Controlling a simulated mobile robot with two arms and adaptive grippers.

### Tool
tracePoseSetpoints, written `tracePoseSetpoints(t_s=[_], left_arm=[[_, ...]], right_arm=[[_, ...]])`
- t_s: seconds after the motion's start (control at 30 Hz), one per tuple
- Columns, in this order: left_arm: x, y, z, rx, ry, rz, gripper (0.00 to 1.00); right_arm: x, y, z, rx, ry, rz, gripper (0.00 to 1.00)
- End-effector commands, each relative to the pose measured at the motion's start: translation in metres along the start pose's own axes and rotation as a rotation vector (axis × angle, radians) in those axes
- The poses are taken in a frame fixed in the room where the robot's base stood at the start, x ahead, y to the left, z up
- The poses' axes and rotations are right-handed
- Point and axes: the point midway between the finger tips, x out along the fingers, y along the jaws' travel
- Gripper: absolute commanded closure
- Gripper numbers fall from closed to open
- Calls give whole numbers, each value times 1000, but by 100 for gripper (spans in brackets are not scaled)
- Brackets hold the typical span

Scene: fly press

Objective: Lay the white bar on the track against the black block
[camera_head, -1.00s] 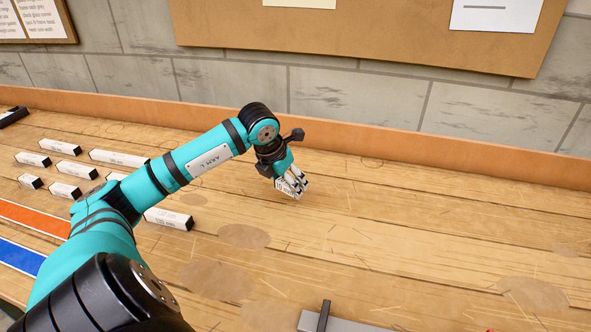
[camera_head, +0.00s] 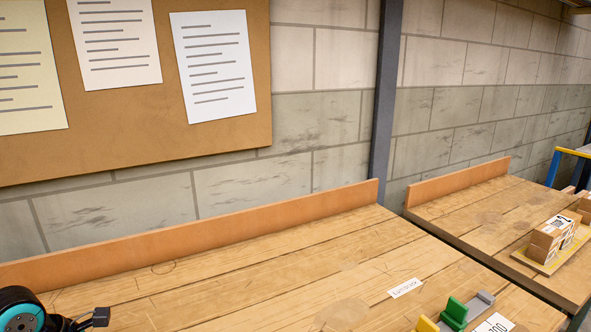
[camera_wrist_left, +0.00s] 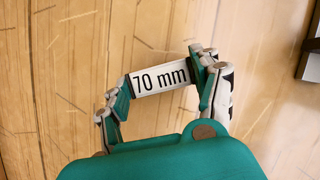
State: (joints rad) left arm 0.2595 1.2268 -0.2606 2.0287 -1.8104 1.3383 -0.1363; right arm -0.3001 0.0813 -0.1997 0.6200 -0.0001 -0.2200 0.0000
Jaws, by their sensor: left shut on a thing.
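In the left wrist view my left gripper (camera_wrist_left: 161,74) is shut on a white bar (camera_wrist_left: 160,79) marked "70 mm". The bar lies crosswise between the two fingertips, over the wooden table. In the head view only a teal and black part of my left arm shows at the bottom left corner; the fingers and bar are out of that picture. The track and its black block cannot be made out in the head view now. My right gripper is in neither view.
A grey fixture (camera_head: 481,305) with a green block (camera_head: 455,312) and a yellow piece (camera_head: 427,325) stands at the bottom right. A white label (camera_head: 404,287) lies near it. Brown boxes (camera_head: 548,241) sit on another table. The near table's middle is clear.

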Motion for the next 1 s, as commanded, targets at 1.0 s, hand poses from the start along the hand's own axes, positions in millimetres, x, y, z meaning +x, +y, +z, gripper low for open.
tracePoseSetpoints(t_s=[1.0], left_arm=[[-30, -172, 51, 2274, 4, -942, 69]], right_arm=[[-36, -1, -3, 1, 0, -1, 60]])
